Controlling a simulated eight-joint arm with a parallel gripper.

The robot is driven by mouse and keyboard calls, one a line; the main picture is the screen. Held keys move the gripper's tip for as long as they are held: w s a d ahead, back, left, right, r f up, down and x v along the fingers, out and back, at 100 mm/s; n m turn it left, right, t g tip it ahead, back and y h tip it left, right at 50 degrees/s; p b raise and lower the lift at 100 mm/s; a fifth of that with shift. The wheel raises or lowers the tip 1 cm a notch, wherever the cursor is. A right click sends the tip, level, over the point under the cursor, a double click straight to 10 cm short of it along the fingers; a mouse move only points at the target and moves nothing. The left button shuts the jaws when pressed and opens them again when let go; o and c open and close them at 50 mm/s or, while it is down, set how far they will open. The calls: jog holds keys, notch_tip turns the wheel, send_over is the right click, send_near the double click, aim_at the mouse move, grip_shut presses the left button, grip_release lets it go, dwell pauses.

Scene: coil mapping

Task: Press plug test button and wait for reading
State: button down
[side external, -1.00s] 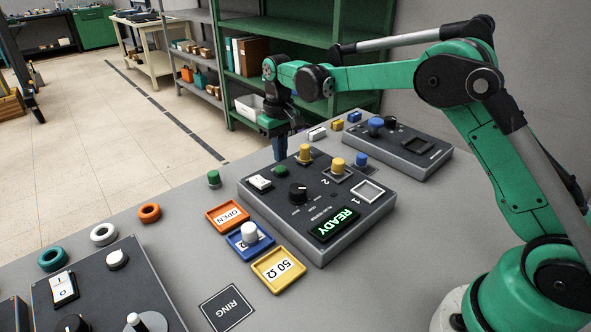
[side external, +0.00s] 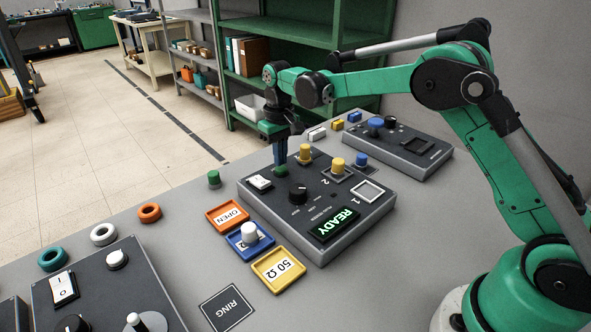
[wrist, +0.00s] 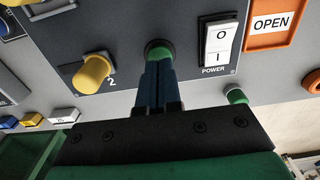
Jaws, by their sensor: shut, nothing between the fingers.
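The plug test box (side external: 322,235) stands in the middle of the bench, and its display (side external: 334,225) reads READY. A green button (side external: 281,170) sits on its top near the far edge; it also shows in the wrist view (wrist: 158,49). My gripper (side external: 281,164) is shut and empty, pointing down at the green button. In the wrist view my fingertips (wrist: 157,66) overlap the button's lower edge. I cannot tell whether they touch it or whether it is pressed down.
A yellow plug (side external: 305,154) and a black knob (side external: 298,192) stand near the button, with a power switch (side external: 259,182) beside it. A green-topped plug (side external: 214,178) stands on the bench. Orange, blue and yellow trays (side external: 279,284) lie in front of the box.

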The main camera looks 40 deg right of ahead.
aim_at(281, 169)
jog(key=shift+f, duration=0.65)
dwell(0.3)
jog(key=shift+r, duration=3.15)
